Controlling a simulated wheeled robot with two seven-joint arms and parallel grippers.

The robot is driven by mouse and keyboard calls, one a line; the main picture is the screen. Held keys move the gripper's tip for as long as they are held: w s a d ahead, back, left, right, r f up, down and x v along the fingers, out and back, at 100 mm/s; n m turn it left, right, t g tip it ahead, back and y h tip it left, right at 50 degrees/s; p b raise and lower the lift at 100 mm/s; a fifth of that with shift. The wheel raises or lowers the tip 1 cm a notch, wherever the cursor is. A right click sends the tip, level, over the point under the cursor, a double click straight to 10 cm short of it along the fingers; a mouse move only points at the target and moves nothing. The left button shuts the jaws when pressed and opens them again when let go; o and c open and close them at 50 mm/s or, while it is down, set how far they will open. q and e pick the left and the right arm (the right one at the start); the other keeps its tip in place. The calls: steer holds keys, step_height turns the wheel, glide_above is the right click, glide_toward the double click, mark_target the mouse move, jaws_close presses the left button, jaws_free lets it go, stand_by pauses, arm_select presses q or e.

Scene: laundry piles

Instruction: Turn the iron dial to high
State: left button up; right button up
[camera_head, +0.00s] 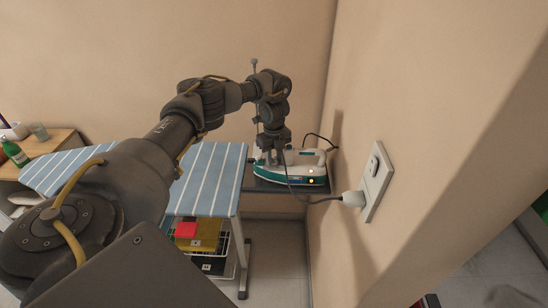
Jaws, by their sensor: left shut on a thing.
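The iron (300,174), white with a teal base, stands on a dark shelf beside the ironing board, close to the wall. A small orange light glows on its side. My left arm reaches across from the left, and my left gripper (269,158) points down at the left part of the iron. It is shut on a small part there, which appears to be the dial. The fingers hide the dial, so its setting cannot be read. My right gripper is out of view.
The striped blue ironing board (212,165) lies left of the iron. A plug (352,199) with a dark cord sits in the wall socket (377,180). A rack below the board holds a red item (186,230) and a yellow item (206,236). A green bottle (14,152) stands far left.

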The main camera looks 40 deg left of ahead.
mark_target(274, 158)
arm_select(q)
steer(key=shift+m, duration=0.6)
steer(key=o, duration=1)
steer(key=shift+r, duration=0.1)
steer(key=shift+r+p, duration=0.5)
steer(key=shift+r, duration=0.05)
step_height(274, 158, up, 6)
steer(key=p, duration=0.5)
steer(key=shift+r+p, duration=0.25)
steer(key=shift+p, duration=0.15)
steer(key=shift+s+r, duration=0.15)
steer(key=shift+r, duration=0.1)
steer(key=shift+a+f, duration=0.1)
